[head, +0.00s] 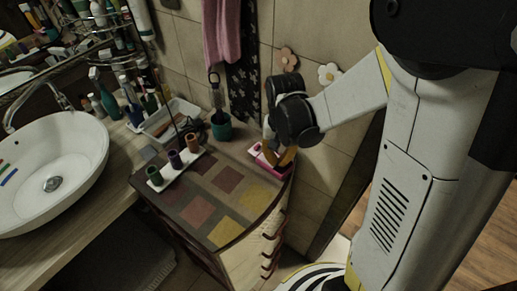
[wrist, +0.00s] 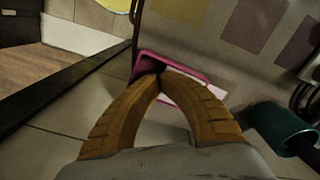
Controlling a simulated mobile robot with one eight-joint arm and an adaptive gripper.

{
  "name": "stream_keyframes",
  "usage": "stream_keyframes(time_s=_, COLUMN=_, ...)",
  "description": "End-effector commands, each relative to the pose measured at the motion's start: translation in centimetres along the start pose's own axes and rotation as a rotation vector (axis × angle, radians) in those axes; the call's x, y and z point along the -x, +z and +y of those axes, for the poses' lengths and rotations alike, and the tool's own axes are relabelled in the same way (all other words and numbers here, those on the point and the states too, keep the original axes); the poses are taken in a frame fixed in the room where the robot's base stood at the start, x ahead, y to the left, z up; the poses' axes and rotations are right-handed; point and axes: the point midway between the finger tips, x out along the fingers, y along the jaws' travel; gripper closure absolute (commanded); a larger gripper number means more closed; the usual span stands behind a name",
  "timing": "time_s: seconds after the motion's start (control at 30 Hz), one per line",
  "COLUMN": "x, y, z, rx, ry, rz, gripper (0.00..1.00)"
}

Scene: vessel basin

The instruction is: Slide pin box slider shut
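The pin box (head: 257,150) is a small pink box at the back right corner of the patterned cabinet top, partly hidden by my gripper in the head view. In the wrist view the pink box (wrist: 172,63) lies just beyond my fingertips, with a pale, whitish part (wrist: 205,98) to the right. I cannot tell for sure which part is the slider or how far it is open. My gripper (head: 270,158) is low at the box. In the wrist view its two orange fingers (wrist: 156,82) meet at the tips, against or just over the box, with nothing visible between them.
A white tray with several small cups (head: 174,168) stands on the cabinet's left side. A teal cup (head: 221,127) stands behind, near a white bin (head: 170,117). A tiled wall (head: 330,125) is close behind the box. The patterned top (head: 212,200) is clear in front.

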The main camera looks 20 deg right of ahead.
Motion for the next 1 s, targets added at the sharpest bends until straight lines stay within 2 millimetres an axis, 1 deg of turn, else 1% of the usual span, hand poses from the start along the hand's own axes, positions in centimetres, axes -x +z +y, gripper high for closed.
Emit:
stream_keyframes(time_s=0.37, x=-0.02, y=0.08, z=0.13, rx=0.0, ry=0.0, rz=0.0, gripper=1.0)
stream_keyframes(time_s=0.7, x=-0.08, y=0.65, z=0.94, rx=0.0, ry=0.0, rz=0.0, gripper=1.0)
stream_keyframes(time_s=1.0, x=-0.07, y=0.69, z=0.98, rx=0.0, ry=0.0, rz=0.0, gripper=1.0)
